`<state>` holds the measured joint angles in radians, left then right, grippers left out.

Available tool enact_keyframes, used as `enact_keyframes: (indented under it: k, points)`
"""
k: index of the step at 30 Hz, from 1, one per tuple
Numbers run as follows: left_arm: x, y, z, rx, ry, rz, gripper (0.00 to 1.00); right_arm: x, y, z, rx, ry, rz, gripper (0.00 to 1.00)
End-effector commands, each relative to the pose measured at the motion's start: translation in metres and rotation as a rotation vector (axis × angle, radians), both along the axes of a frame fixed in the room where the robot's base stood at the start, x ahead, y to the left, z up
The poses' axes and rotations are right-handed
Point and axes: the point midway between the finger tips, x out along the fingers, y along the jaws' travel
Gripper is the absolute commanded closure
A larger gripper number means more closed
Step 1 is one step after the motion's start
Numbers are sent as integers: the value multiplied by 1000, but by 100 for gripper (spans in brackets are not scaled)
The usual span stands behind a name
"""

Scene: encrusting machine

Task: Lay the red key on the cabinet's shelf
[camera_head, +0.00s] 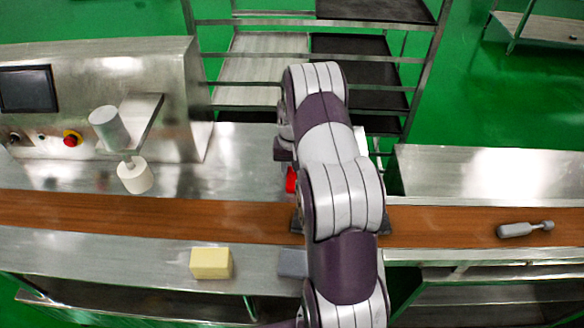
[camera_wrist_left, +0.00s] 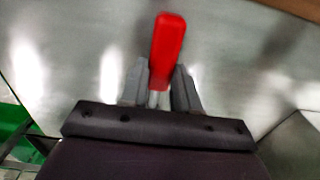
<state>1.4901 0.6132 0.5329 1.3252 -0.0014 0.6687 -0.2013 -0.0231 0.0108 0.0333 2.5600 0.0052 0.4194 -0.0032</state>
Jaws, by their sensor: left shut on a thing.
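The red key (camera_head: 291,180) shows only as a small red patch left of my left arm in the head view, over the steel surface behind the brown belt. In the left wrist view the red key (camera_wrist_left: 167,45) points up and away, with its pale stem between the fingers of my left gripper (camera_wrist_left: 160,88). That gripper is shut on it. The arm hides most of the gripper in the head view. I cannot tell for sure which piece is the cabinet; shelves show under the front counter at lower right (camera_head: 480,290). My right gripper is not in view.
The brown belt (camera_head: 150,215) runs across the counter. A yellow block (camera_head: 211,263) sits on the front counter, and a grey tool (camera_head: 525,229) lies on the belt at right. A steel machine (camera_head: 120,75) stands at left; a rack (camera_head: 262,68) stands behind.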

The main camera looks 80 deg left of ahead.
Motion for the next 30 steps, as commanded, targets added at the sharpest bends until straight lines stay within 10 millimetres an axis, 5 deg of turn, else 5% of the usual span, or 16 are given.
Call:
enact_keyframes:
  k: [2, 3, 5, 16, 24, 30]
  points:
    - [0, 0, -3, 0, 0, 0, 100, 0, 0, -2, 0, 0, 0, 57]
    - [0, 0, -2, 0, 0, 0, 57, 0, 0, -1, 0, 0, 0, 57]
    - [0, 0, -2, 0, 0, 0, 44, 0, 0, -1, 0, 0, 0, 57]
    - [0, 1, 10, 2, -1, 0, 44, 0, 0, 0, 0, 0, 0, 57]
    - [0, 0, 80, 3, 0, 0, 44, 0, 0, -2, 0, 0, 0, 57]
    - [0, 0, 115, 1, 0, 0, 44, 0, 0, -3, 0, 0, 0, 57]
